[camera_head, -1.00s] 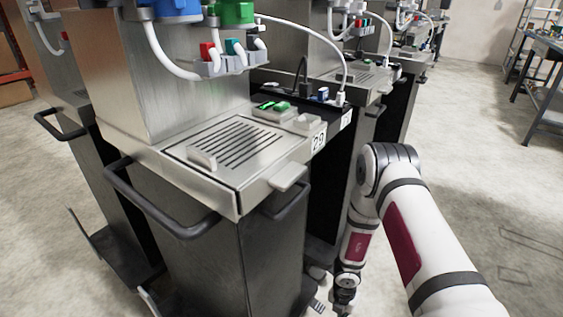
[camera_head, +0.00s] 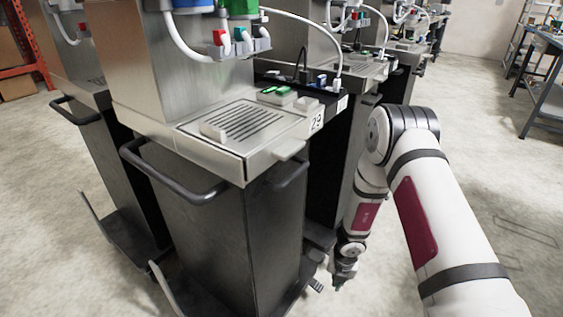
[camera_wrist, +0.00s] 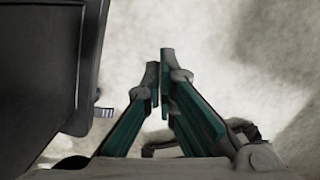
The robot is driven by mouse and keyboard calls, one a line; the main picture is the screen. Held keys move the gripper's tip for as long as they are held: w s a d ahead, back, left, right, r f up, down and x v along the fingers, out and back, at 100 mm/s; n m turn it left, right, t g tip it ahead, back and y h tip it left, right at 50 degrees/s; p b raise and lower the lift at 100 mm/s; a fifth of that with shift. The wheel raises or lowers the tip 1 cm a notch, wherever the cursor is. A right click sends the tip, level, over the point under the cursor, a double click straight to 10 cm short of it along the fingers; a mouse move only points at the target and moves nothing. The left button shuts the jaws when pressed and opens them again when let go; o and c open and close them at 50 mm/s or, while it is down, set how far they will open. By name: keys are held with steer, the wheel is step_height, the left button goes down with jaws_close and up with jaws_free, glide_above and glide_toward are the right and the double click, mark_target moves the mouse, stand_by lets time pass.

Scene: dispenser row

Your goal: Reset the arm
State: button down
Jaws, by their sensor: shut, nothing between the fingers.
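My gripper (camera_wrist: 160,80) shows in the wrist view with its two fingers together and nothing between them. It points down over the bare floor. In the head view my gripper (camera_head: 338,284) hangs low at the right of the nearest dispenser's dark cabinet (camera_head: 225,230). The arm is bent, with its elbow high at the right of the picture. The fingertips are too small to make out in the head view.
The dispenser numbered 29 has a grated drip tray (camera_head: 240,120) and a dark handle bar (camera_head: 165,180). In the wrist view a dark cabinet side (camera_wrist: 45,75) stands close at the left. More dispensers stand behind.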

steer(key=w+a+r+n+t+y, duration=0.25)
steer(key=r+n, duration=0.45)
steer(key=r, duration=0.8)
steer(key=w+a+r+n+t+y, duration=0.1)
steer(key=w+a+r+n, duration=0.2)
steer(key=r+n, duration=0.8)
steer(key=s+a+r+n, duration=0.1)
steer(key=s+r, duration=0.1)
steer(key=r, duration=0.5)
steer(key=s+r+n, duration=0.1)
steer(key=s+r, duration=0.1)
steer(key=r, duration=0.4)
steer(key=s+d+r+n+h, duration=0.1)
steer(key=s+d+r+n, duration=0.1)
steer(key=s+r+n, duration=0.6)
steer(key=s+d+r+n+h, duration=0.1)
steer(key=s+d+r+n, duration=0.1)
steer(key=s+r+n, duration=0.7)
steer(key=s+d+f+n+g+h, duration=0.1)
steer(key=s+d+f+g, duration=0.15)
steer(key=s, duration=0.85)
steer(key=s+d+f+n+g+h, duration=0.1)
steer(key=s+f+n+g, duration=0.15)
steer(key=s, duration=0.75)
step_height(320, 180, up, 26)
steer(key=t+p, duration=0.4)
steer(key=p, duration=2.1)
steer(key=shift+w+d+r+m+t+p, duration=0.15)
steer(key=shift+d+r+m+t+p, duration=0.1)
steer(key=shift+d+m+t+p, duration=0.15)
